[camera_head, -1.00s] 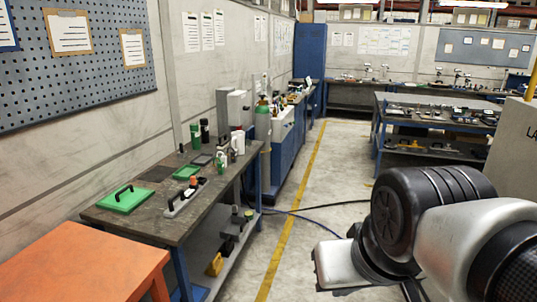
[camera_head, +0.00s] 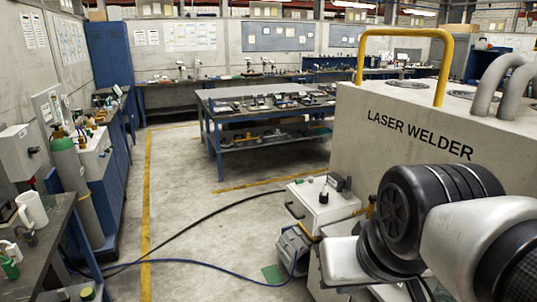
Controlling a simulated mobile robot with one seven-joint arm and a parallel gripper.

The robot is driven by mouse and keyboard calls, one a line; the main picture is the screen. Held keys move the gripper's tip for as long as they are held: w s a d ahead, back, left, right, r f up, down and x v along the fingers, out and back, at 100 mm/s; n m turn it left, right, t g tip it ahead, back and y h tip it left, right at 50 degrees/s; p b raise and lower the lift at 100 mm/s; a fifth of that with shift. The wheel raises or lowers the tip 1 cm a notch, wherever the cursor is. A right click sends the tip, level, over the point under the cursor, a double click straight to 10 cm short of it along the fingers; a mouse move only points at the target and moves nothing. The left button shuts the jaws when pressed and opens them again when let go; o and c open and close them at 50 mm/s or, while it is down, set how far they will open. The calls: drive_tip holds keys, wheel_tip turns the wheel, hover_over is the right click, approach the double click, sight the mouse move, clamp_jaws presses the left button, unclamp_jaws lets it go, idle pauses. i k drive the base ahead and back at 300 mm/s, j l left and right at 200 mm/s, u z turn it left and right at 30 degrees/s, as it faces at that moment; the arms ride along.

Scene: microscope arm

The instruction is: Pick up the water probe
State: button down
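I cannot pick out a water probe for certain; items on the far benches are too small to tell. Small tools and devices lie on the middle table (camera_head: 213,132), and microscope-like devices stand on the back bench (camera_head: 160,84). My arm (camera_head: 430,215) shows at the lower right, in front of the laser welder. Its gripper fingers are not visible, so I cannot see whether they hold anything.
The laser welder (camera_head: 420,125) fills the right side, with a white box (camera_head: 322,205) beside it.

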sight(348, 182)
drive_tip(key=i+j+z, duration=0.25)
drive_tip(key=i+z, duration=0.15)
drive_tip(key=i+j+z, duration=0.45)
drive_tip(key=z, duration=1.45)
drive_tip(key=u, duration=1.45)
drive_tip(key=i+j+z, duration=0.25)
drive_tip(key=j, duration=0.4)
drive_tip(key=i+j+z, duration=0.1)
drive_tip(key=i+j, duration=0.15)
drive_tip(key=i+j+z, duration=0.15)
drive_tip(key=j, duration=0.35)
drive_tip(key=i+j+z, duration=0.1)
drive_tip(key=j, duration=0.25)
drive_tip(key=i+j+z, duration=0.15)
drive_tip(key=j, duration=0.2)
drive_tip(key=i+j+z, duration=0.15)
drive_tip(key=j, duration=0.2)
drive_tip(key=i+j+z, duration=0.1)
drive_tip(key=i+j, duration=0.15)
drive_tip(key=j, duration=0.15)
